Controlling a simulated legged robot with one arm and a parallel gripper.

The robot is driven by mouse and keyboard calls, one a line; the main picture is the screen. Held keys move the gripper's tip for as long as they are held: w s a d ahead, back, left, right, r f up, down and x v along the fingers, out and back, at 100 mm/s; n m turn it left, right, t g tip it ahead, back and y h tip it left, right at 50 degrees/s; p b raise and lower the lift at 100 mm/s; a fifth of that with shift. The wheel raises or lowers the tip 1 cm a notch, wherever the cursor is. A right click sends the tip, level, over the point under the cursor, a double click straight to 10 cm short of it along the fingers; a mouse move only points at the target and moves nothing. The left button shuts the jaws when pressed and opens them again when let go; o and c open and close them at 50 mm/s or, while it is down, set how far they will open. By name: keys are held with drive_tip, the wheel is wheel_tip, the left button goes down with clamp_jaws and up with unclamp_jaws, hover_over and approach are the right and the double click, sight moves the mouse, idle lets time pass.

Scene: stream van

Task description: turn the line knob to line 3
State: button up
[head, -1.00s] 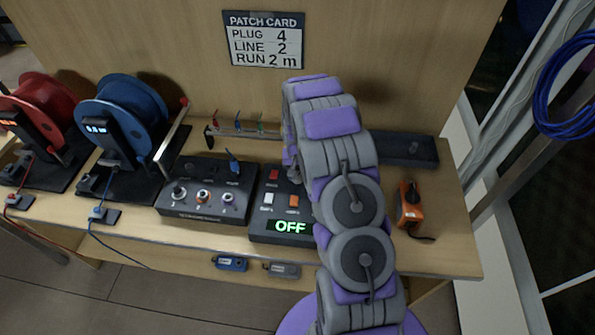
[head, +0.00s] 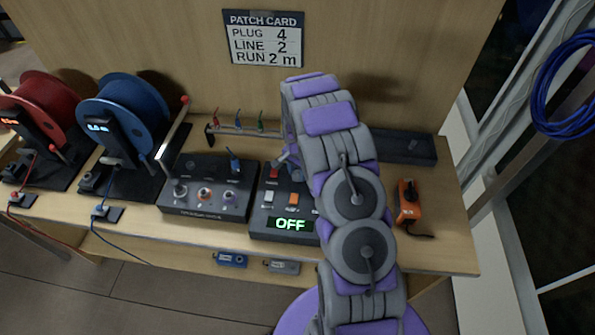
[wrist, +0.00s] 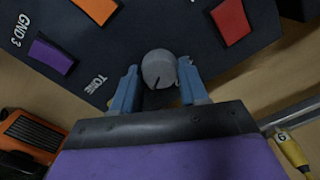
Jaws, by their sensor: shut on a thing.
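A round grey knob (wrist: 158,68) with a dark pointer mark sits on the dark control box in the wrist view. The mark points down in that picture; no number beside the knob is legible. My gripper (wrist: 158,76) has its two blue fingers on either side of the knob and is shut on it. In the head view my gripper (head: 288,160) shows partly at the back of the control box (head: 258,222), whose display reads OFF. My arm hides the box's right side and the knob there. The patch card (head: 263,38) reads plug 4, line 2, run 2 m.
Red, white and orange switches sit on the box. Another dark box with knobs (head: 208,205) stands at its left, and blue (head: 135,105) and red (head: 40,108) reels farther left. An orange device (head: 408,213) lies right of my arm. A small rack (head: 232,130) stands behind.

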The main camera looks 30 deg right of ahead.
sight(297, 173)
drive_tip(key=shift+w, duration=0.1)
idle(0.3)
drive_tip(key=o, duration=1)
drive_tip(key=shift+o, duration=0.2)
drive_tip(key=shift+r, duration=0.1)
wheel_tip(297, 173, up, 17)
drive_tip(key=p, duration=0.1)
